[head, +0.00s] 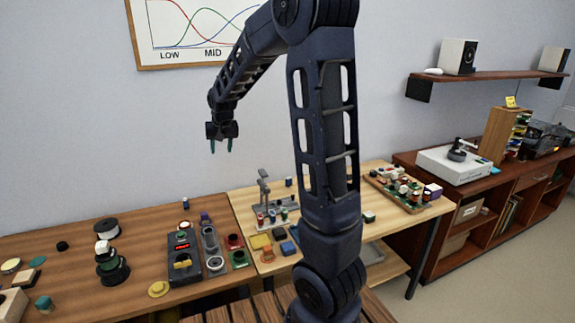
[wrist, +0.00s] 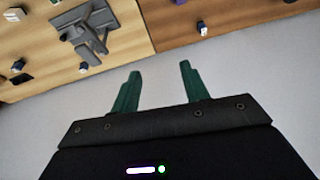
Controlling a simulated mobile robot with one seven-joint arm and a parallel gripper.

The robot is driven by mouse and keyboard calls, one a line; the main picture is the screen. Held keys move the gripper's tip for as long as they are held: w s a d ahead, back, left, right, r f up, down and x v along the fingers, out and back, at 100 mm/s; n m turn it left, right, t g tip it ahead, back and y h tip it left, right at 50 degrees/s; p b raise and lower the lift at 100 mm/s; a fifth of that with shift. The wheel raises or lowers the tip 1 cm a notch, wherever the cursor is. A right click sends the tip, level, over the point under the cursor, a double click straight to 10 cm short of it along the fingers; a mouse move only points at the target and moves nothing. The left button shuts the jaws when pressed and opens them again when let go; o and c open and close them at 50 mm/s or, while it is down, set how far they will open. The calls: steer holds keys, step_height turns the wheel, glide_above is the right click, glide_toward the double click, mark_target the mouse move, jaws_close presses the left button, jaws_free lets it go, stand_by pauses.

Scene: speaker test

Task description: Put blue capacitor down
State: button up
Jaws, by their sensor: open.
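My gripper (head: 221,147) is open and points down, high above the back of the benches near the wall. In the wrist view its two green fingers (wrist: 160,70) stand apart with nothing between them. A small dark blue cylinder (head: 185,203) stands at the back of the darker left bench; it seems to be the one in the wrist view (wrist: 202,28). Another small blue cylinder (head: 289,182) stands at the back of the lighter bench. I cannot tell which is the blue capacitor. Both are well below my gripper and apart from it.
A grey stand (head: 264,188) rises from the lighter bench, with small coloured parts in front. A dark meter (head: 184,262), spools and coloured trays crowd the left bench. A circuit board (head: 397,190) lies at the right. The air around my gripper is clear.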

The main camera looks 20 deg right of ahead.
steer(key=s+d+r, duration=0.4)
steer(key=s, duration=0.4)
steer(key=s+d+r, duration=0.3)
steer(key=s+d, duration=0.1)
steer(key=s, duration=0.4)
steer(key=s+d, duration=0.2)
steer(key=s, duration=0.7)
steer(key=s+d, duration=0.2)
steer(key=s, duration=0.7)
steer(key=shift+s+d+f+n+h, duration=0.15)
steer(key=shift+s+f+n+h, duration=0.15)
steer(key=shift+s+f, duration=0.05)
